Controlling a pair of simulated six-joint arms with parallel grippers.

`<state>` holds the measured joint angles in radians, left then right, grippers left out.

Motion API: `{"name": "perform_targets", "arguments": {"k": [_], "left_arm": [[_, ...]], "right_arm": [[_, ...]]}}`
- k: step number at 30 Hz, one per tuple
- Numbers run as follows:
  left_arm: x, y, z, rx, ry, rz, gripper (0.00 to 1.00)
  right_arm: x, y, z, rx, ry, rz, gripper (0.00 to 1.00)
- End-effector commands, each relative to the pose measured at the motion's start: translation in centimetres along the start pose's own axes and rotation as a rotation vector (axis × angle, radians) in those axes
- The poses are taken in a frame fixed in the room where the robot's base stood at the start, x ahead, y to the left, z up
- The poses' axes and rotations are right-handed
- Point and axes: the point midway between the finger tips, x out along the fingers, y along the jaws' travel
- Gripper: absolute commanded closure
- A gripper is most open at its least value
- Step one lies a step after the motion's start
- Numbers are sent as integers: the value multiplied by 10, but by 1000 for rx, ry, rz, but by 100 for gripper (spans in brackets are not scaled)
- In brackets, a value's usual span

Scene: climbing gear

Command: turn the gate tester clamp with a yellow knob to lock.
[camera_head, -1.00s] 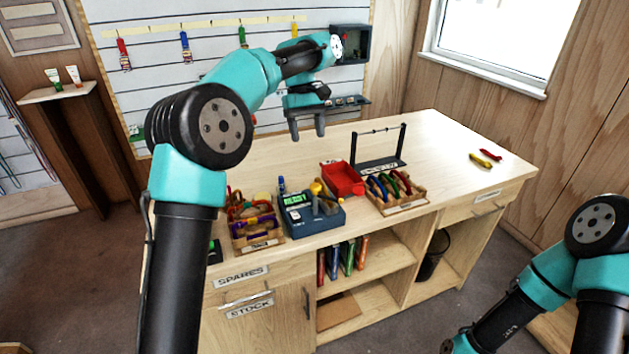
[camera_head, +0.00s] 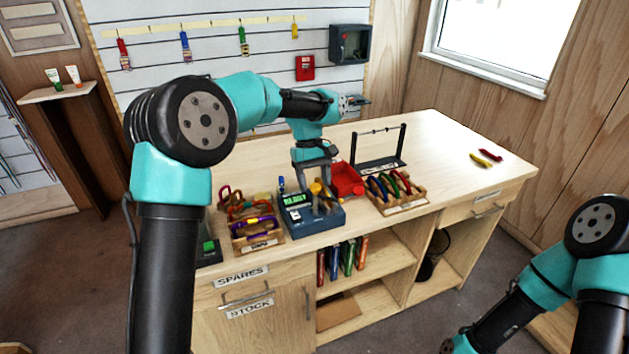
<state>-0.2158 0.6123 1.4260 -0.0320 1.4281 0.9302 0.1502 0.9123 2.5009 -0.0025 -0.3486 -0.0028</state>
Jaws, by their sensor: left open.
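The gate tester (camera_head: 297,222) is a dark blue box with a lit green display, standing near the front edge of the workbench. Its clamp has a yellow knob (camera_head: 316,188) on top, at the box's middle. My left gripper (camera_head: 315,175) points down just above and behind the knob. Its two fingers are open and spread to either side of the knob in the picture. I cannot tell whether they touch it. My right arm shows at the lower right, with its gripper out of view.
A wooden tray of coloured carabiners (camera_head: 400,207) and a red bin (camera_head: 346,181) stand right of the tester. A crate of gear (camera_head: 257,243) stands close on its left. A black rack (camera_head: 380,165) is behind. The bench's right side is mostly clear.

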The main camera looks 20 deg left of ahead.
Motion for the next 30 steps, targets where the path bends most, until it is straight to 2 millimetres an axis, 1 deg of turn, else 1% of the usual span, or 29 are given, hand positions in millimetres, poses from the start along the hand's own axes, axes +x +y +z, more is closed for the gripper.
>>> {"name": "perform_targets", "arguments": {"k": [8,26,27,30], "left_arm": [[1,0,0,0,0,0,41],[1,0,0,0,0,0,98],[1,0,0,0,0,0,100],[1,0,0,0,0,0,100]], "right_arm": [[0,0,0,0,0,0,58],[0,0,0,0,0,0,58],[0,0,0,0,0,0,58],[0,0,0,0,0,0,58]]}}
